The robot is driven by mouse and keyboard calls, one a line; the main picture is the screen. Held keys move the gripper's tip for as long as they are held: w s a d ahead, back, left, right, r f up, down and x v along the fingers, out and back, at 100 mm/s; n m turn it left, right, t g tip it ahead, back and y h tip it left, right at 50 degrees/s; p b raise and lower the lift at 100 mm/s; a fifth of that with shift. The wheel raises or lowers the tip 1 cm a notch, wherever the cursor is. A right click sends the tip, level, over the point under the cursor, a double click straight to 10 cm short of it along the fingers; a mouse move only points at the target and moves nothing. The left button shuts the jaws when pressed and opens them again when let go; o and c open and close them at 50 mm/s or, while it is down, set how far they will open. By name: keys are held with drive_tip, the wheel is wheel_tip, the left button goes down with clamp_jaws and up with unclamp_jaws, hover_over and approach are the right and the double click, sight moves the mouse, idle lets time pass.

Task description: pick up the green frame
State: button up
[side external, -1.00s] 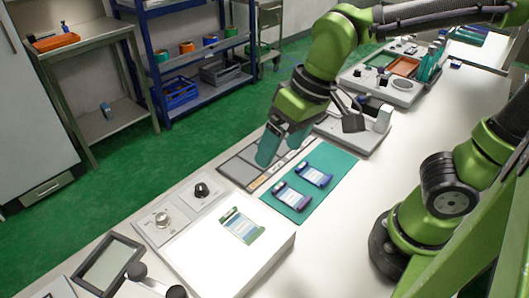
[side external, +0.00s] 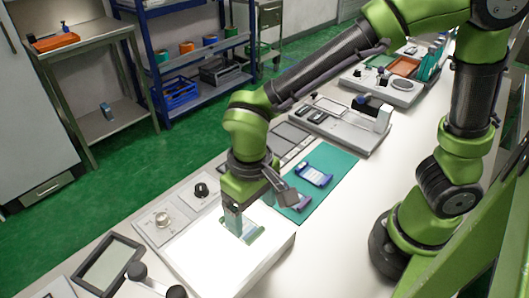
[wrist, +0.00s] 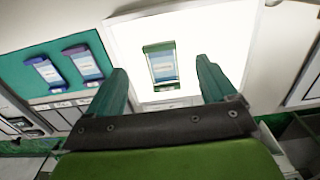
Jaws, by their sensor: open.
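The green frame (side external: 252,233) lies flat on the bright white light panel (side external: 205,262). It has green ends and a pale labelled middle, and shows whole in the wrist view (wrist: 163,64). My gripper (side external: 236,226) points down over the panel, right at the frame, and hides part of it in the side view. In the wrist view my gripper (wrist: 162,76) is open, with one teal finger on each side of the frame and visible space between. I cannot tell how high the fingertips are above the panel.
A blue frame (side external: 314,175) and a second one (side external: 299,203), partly hidden by my gripper, lie on a green mat (side external: 338,162) beside the panel. Two knobs (side external: 201,190) stand at the panel's far side. A dark-rimmed tablet (side external: 105,264) lies at the left.

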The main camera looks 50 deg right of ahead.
sight(256, 234)
drive_tip(key=f, duration=0.6)
drive_tip(key=shift+s+f, duration=0.25)
drive_tip(key=shift+f, duration=0.05)
drive_tip(key=c, duration=1.2)
